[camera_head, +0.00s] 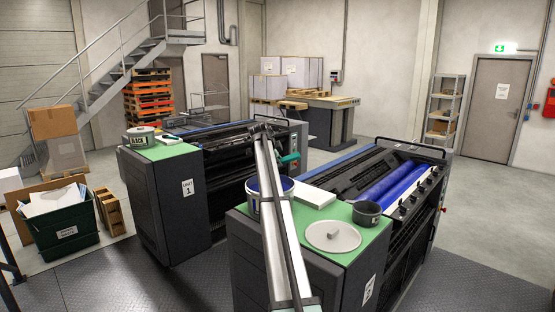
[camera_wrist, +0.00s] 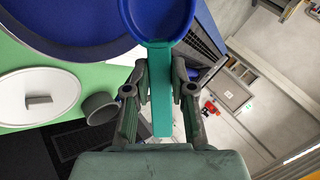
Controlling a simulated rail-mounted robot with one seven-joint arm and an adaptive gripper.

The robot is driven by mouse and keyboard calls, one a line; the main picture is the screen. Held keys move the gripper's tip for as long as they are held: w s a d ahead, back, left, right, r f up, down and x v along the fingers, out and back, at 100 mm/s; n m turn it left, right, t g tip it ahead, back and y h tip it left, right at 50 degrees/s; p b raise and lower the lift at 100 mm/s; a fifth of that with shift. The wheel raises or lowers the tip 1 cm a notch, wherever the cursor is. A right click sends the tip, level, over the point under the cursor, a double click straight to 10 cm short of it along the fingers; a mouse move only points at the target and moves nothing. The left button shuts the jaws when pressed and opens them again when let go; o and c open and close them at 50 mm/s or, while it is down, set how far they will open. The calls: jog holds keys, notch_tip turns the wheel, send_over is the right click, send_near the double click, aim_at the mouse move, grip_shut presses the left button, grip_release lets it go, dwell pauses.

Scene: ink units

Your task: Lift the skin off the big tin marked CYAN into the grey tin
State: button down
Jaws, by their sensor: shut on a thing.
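My gripper (camera_wrist: 160,78) is shut on the teal handle (camera_wrist: 161,105) of a tool with a round, shallow blue head (camera_wrist: 158,18). Whether that blue is ink or skin, I cannot tell. In the head view my gripper (camera_head: 290,158) is above and behind the big tin (camera_head: 252,206), which holds blue ink and is partly hidden by my arm. In the wrist view the tin's blue ink (camera_wrist: 60,25) fills the upper left, left of the tool head. The small grey tin (camera_head: 367,212) stands on the same green top, front right; it also shows in the wrist view (camera_wrist: 100,108).
A grey-white lid (camera_head: 333,236) with a handle lies on the green top (camera_head: 290,232) before the grey tin. A white block (camera_head: 313,200) lies between the tins. Blue rollers (camera_head: 390,186) are to the right. Unit 1 carries a BLACK tin (camera_head: 139,141).

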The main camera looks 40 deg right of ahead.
notch_tip(320, 180, down, 10)
jog(key=w+a+b, duration=0.1)
jog(key=w+b, duration=0.1)
jog(key=b, duration=0.2)
jog(key=shift+a+b, duration=0.3)
jog(key=shift+a, duration=0.05)
jog(key=shift+w+r, duration=0.1)
dwell(0.4)
jog(key=shift+r+p, duration=0.5)
jog(key=shift+r, duration=4.5)
